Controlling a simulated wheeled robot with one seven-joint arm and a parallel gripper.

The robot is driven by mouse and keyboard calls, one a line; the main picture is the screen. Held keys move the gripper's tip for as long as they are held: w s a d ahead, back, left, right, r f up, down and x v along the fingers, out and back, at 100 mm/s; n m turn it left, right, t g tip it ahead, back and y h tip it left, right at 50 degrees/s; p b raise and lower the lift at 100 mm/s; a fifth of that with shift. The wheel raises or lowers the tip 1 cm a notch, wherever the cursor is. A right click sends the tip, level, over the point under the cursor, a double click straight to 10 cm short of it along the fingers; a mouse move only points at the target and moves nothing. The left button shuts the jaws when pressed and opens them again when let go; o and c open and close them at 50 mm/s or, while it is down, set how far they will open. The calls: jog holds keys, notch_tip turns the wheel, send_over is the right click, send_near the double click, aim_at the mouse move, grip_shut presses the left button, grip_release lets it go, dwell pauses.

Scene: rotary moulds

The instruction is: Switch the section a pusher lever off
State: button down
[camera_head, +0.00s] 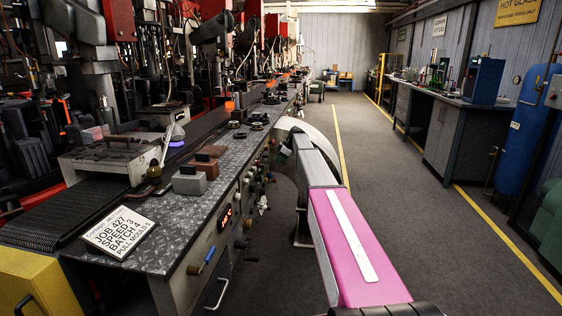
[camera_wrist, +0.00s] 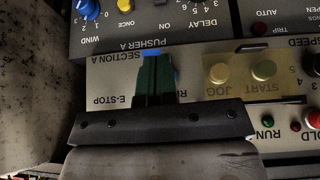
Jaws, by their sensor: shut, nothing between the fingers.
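In the wrist view, the control panel (camera_wrist: 105,75) shows upside-down with the labels SECTION A and PUSHER A. Blue parts (camera_wrist: 152,51) show just past my gripper's fingertips and along their right side, next to the PUSHER A label; they look like the section A pusher lever, mostly hidden behind the fingers. My gripper (camera_wrist: 154,65) is shut and empty, its dark green fingers together right over the blue parts. I cannot tell whether they touch, nor which way the lever is set. In the head view my gripper is hidden.
A blue WIND knob (camera_wrist: 88,9), a yellow button (camera_wrist: 125,5), brass JOG (camera_wrist: 219,73) and START (camera_wrist: 263,70) buttons and a red button (camera_wrist: 313,118) are close by. A pale grey surface (camera_wrist: 30,70) bounds the left. In the head view, the aisle floor (camera_head: 400,190) is clear.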

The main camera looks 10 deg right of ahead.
jog(key=x, duration=0.6)
jog(key=shift+w+a+f, duration=0.1)
jog(key=shift+a+f, duration=0.05)
jog(key=shift+f, duration=0.15)
jog(key=shift+d+f, duration=0.15)
jog(key=shift+f, duration=0.45)
jog(key=shift+d+f, duration=0.15)
jog(key=shift+f, duration=0.45)
jog(key=shift+d+f, duration=0.15)
jog(key=shift+f, duration=0.6)
jog(key=shift+d+f, duration=0.1)
